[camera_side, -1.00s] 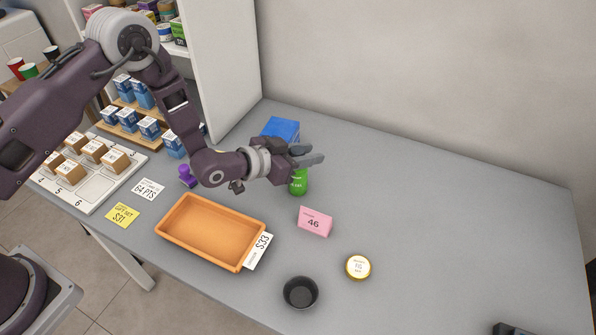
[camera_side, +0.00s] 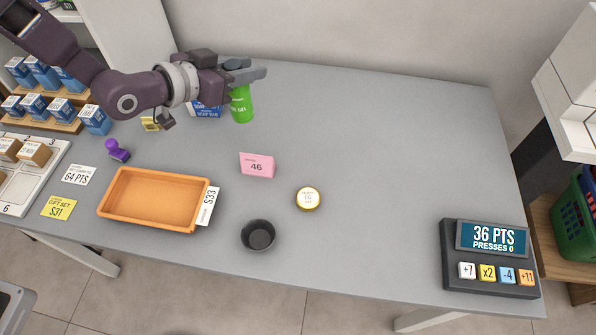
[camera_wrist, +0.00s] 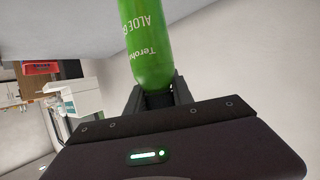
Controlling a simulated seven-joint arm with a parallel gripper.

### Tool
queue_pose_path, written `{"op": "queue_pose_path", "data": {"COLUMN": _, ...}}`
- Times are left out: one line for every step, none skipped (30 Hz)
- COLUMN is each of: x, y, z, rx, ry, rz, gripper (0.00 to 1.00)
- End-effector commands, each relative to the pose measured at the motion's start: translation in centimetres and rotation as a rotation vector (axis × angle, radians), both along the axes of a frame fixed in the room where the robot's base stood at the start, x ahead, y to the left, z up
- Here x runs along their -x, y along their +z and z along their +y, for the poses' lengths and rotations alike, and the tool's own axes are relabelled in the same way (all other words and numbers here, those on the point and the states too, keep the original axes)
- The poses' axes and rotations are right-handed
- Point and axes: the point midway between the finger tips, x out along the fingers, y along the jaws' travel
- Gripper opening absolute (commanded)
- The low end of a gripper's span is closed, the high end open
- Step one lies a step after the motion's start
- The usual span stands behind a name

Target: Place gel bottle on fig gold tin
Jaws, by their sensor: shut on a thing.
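The green gel bottle (camera_side: 241,107) is held in my gripper (camera_side: 246,74), which is shut on it from above in the side view. The bottle is about upright and seems raised off the counter. Its label reads "ALOE G…" in the wrist view (camera_wrist: 150,45), where it stands between the two fingers (camera_wrist: 157,98). The round gold tin (camera_side: 308,199) with a pale lid label sits on the counter, to the right and nearer the front than the bottle. The tin's label is too small to read. Nothing lies on its lid.
A pink "46" card (camera_side: 257,165) stands between bottle and tin. A black bowl (camera_side: 258,236) and an orange tray (camera_side: 154,199) are at the front. A blue soap box (camera_side: 205,110) is beside the bottle. A keypad (camera_side: 490,258) is at right. The counter's right-middle is clear.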

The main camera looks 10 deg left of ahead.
Motion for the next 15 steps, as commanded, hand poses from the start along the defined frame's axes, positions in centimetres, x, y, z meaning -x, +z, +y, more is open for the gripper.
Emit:
{"op": "queue_pose_path", "data": {"x": 1.2, "y": 0.3, "z": -2.2, "rx": 0.001, "ry": -0.037, "rz": -0.002, "gripper": 0.00}}
{"op": "queue_pose_path", "data": {"x": 1.9, "y": 0.4, "z": -3.4, "rx": 0.001, "ry": -0.059, "rz": -0.003, "gripper": 0.00}}
{"op": "queue_pose_path", "data": {"x": 3.0, "y": 0.6, "z": -5.2, "rx": 0.001, "ry": -0.089, "rz": -0.003, "gripper": 0.00}}
{"op": "queue_pose_path", "data": {"x": 3.8, "y": 0.8, "z": -6.5, "rx": 0.001, "ry": -0.112, "rz": -0.003, "gripper": 0.00}}
{"op": "queue_pose_path", "data": {"x": 4.8, "y": 0.9, "z": -7.8, "rx": 0.000, "ry": -0.136, "rz": -0.002, "gripper": 0.00}}
{"op": "queue_pose_path", "data": {"x": 6.1, "y": 1.0, "z": -9.5, "rx": 0.000, "ry": -0.168, "rz": -0.002, "gripper": 0.00}}
{"op": "queue_pose_path", "data": {"x": 7.1, "y": 1.2, "z": -10.7, "rx": 0.001, "ry": -0.191, "rz": -0.002, "gripper": 0.00}}
{"op": "queue_pose_path", "data": {"x": 8.0, "y": 1.3, "z": -11.8, "rx": 0.001, "ry": -0.211, "rz": -0.002, "gripper": 0.00}}
{"op": "queue_pose_path", "data": {"x": 9.2, "y": 1.5, "z": -13.1, "rx": 0.001, "ry": -0.237, "rz": -0.002, "gripper": 0.00}}
{"op": "queue_pose_path", "data": {"x": 10.0, "y": 1.6, "z": -13.9, "rx": 0.000, "ry": -0.255, "rz": -0.002, "gripper": 0.00}}
{"op": "queue_pose_path", "data": {"x": 10.6, "y": 1.7, "z": -14.6, "rx": 0.001, "ry": -0.269, "rz": -0.002, "gripper": 0.00}}
{"op": "queue_pose_path", "data": {"x": 11.4, "y": 1.8, "z": -15.3, "rx": 0.000, "ry": -0.283, "rz": -0.002, "gripper": 0.00}}
{"op": "queue_pose_path", "data": {"x": 11.8, "y": 1.8, "z": -15.7, "rx": 0.001, "ry": -0.291, "rz": -0.002, "gripper": 0.00}}
{"op": "queue_pose_path", "data": {"x": 12.1, "y": 1.8, "z": -16.0, "rx": 0.000, "ry": -0.298, "rz": -0.001, "gripper": 0.00}}
{"op": "queue_pose_path", "data": {"x": 12.4, "y": 1.4, "z": -16.3, "rx": 0.000, "ry": -0.304, "rz": 0.001, "gripper": 0.00}}
